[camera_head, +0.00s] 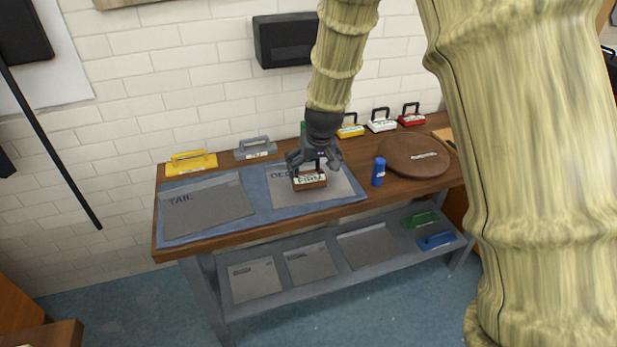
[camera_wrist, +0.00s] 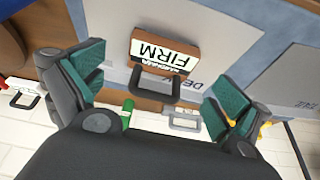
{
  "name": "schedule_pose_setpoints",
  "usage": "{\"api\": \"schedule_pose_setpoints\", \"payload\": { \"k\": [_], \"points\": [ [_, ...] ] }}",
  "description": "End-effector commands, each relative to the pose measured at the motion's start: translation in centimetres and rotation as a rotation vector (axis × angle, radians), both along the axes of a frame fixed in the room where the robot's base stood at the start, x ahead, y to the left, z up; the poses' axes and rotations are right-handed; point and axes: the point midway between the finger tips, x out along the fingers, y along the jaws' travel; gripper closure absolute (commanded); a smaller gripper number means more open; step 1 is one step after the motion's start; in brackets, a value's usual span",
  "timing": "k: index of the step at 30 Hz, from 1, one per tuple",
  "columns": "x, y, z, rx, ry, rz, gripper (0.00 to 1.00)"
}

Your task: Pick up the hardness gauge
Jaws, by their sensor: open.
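A small brown block with a dark loop handle and a white label reading FIRM (camera_head: 310,180) lies on the grey sheet marked DECK or similar on the workbench; I take it as the hardness gauge. In the wrist view the gauge (camera_wrist: 165,52) is at top centre, its handle toward my fingers. My gripper (camera_head: 314,162) is open just above it. In the wrist view my gripper (camera_wrist: 157,88) has its teal-padded fingers wide apart, one to each side of the handle. The fingers do not appear to touch the gauge.
Similar handled blocks line the bench's back: yellow (camera_head: 191,164), grey (camera_head: 255,150), white (camera_head: 382,124) and red (camera_head: 411,118) among them. A blue cylinder (camera_head: 378,172) and a round brown disc (camera_head: 413,156) stand to the right. A TAIL sheet (camera_head: 205,212) lies left.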

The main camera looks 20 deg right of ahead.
Motion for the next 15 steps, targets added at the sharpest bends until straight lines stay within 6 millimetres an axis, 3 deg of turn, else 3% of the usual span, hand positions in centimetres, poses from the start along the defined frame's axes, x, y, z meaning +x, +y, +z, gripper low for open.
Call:
{"api": "schedule_pose_setpoints", "payload": {
  "k": [15],
  "points": [
    [1.7, 0.3, -3.0, 0.000, 0.001, 0.003, 0.00]
  ]
}}
